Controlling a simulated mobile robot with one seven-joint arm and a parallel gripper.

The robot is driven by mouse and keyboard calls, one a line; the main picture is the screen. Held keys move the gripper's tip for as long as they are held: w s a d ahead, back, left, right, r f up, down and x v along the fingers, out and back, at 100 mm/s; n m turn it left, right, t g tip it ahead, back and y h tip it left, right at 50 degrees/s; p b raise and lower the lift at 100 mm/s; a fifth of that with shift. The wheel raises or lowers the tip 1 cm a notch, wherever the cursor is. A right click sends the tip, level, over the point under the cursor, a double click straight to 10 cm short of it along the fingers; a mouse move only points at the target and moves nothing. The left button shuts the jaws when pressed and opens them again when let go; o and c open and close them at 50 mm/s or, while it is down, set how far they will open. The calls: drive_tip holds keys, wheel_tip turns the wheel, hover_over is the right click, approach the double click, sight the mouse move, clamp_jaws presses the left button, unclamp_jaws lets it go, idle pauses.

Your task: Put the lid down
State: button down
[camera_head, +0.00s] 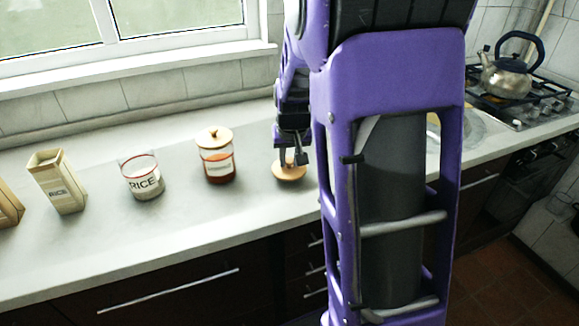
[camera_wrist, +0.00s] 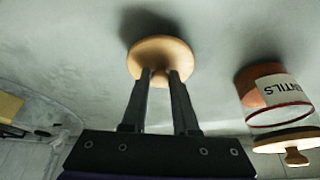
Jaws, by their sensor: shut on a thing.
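A round wooden lid (camera_head: 290,174) is at the counter, right of the lentils jar. My gripper (camera_head: 291,158) is above it, pointing down. In the wrist view the two fingertips (camera_wrist: 160,75) are shut on the lid's knob, and the lid's disc (camera_wrist: 160,50) shows beyond them with a dark shadow beside it. The lid looks level and on or very close to the counter; I cannot tell whether it touches. The glass rice jar (camera_head: 142,178) stands open, without a lid.
The lentils jar (camera_head: 217,160) wears its own wooden lid and also shows in the wrist view (camera_wrist: 272,95). A rice carton (camera_head: 58,183) stands at the left. A kettle (camera_head: 506,75) sits on the hob at the right. The counter (camera_head: 110,240) is clear in front of the jars.

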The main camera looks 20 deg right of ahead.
drive_tip(key=shift+f, duration=0.8)
drive_tip(key=shift+f, duration=0.2)
drive_tip(key=c, duration=0.7)
unclamp_jaws()
drive_tip(key=shift+r, duration=0.1)
drive_tip(key=shift+r, duration=0.25)
drive_tip(key=p+v, duration=0.2)
drive_tip(key=v, duration=0.9)
drive_tip(key=shift+s+r, duration=0.25)
drive_tip(key=shift+r, duration=0.05)
